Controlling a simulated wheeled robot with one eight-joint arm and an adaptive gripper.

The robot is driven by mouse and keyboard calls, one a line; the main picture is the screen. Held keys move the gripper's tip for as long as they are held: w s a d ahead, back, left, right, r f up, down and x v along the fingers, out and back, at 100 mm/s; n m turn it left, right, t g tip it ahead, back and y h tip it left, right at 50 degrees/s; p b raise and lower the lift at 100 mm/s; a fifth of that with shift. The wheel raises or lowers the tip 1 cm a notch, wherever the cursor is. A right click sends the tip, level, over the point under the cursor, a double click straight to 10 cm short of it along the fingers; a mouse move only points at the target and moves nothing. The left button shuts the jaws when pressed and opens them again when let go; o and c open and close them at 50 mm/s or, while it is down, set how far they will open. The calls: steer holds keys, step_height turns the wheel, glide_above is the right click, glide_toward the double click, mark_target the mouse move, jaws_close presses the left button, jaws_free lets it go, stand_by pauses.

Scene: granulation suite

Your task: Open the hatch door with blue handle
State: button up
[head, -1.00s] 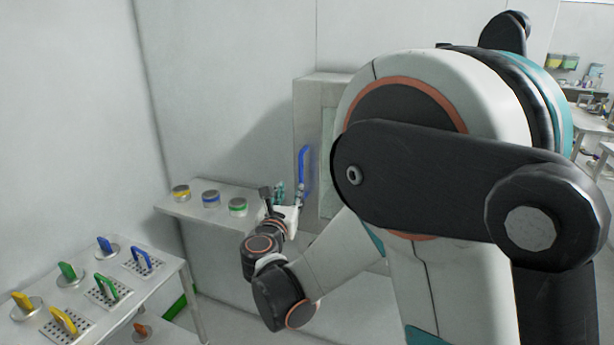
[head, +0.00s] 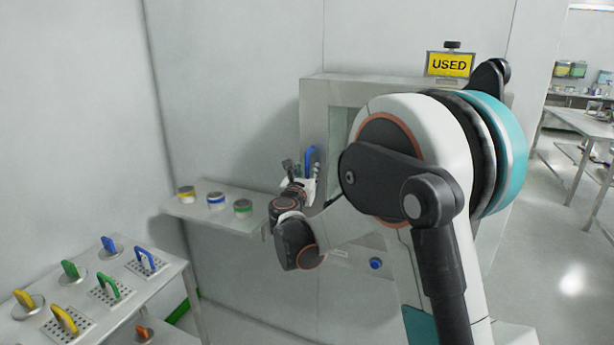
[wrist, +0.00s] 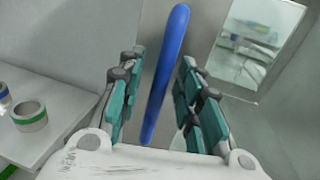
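The hatch (head: 316,96) is a grey box on the back wall, partly hidden by my arm. Its blue handle (head: 309,160) is a long bar at the hatch's left side. In the wrist view the blue handle (wrist: 167,70) runs upright, slightly tilted, between the teal fingers of my gripper (wrist: 157,90). The fingers are apart, with a gap on each side of the bar, and do not visibly grip it. In the head view my gripper (head: 302,176) is at the handle's lower part. A pane (wrist: 255,42) shows to the right of the handle.
A shelf (head: 180,212) with several banded round containers stands left of the hatch. A table (head: 150,290) at lower left holds colored-handled discs and perforated plates. A yellow USED sign (head: 450,64) sits above the hatch. A blue knob (head: 376,263) is below.

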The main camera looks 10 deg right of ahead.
steer(key=shift+w, duration=0.15)
steer(key=shift+c, duration=0.6)
jaws_close()
